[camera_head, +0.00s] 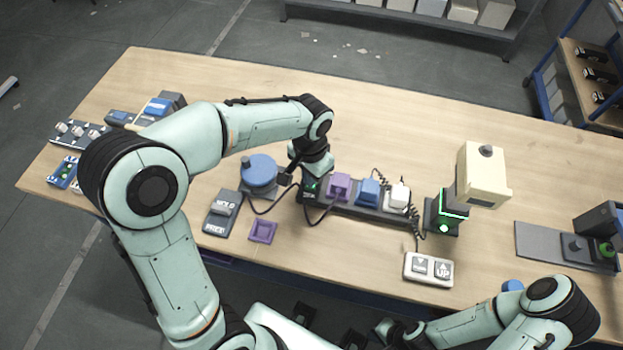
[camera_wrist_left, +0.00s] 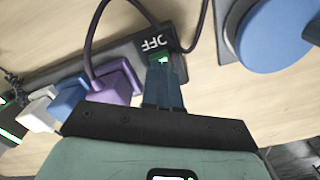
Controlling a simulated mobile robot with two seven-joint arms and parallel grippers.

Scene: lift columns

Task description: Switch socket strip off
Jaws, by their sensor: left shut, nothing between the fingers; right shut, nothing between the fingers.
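The dark socket strip (camera_head: 365,212) lies on the wooden table with a purple plug (camera_head: 339,187), a blue plug (camera_head: 368,192) and a white plug (camera_head: 398,196) in it. My left gripper (camera_head: 309,183) is shut and empty, pointing down at the strip's left end, where a green-lit switch (camera_wrist_left: 163,59) shows. In the left wrist view my fingertips (camera_wrist_left: 161,66) are right at this switch, beside the white letters OFF (camera_wrist_left: 153,44). They partly hide the switch; I cannot tell whether they touch it. My right gripper (camera_head: 357,339) is shut and empty near the bottom edge.
A blue round device (camera_head: 259,172) and a grey pedal (camera_head: 222,212) stand left of the strip. A purple tray (camera_head: 263,230) lies in front. A cream-topped lift column (camera_head: 482,175) and a white up/down control box (camera_head: 428,269) stand to the right. Cables loop around the strip.

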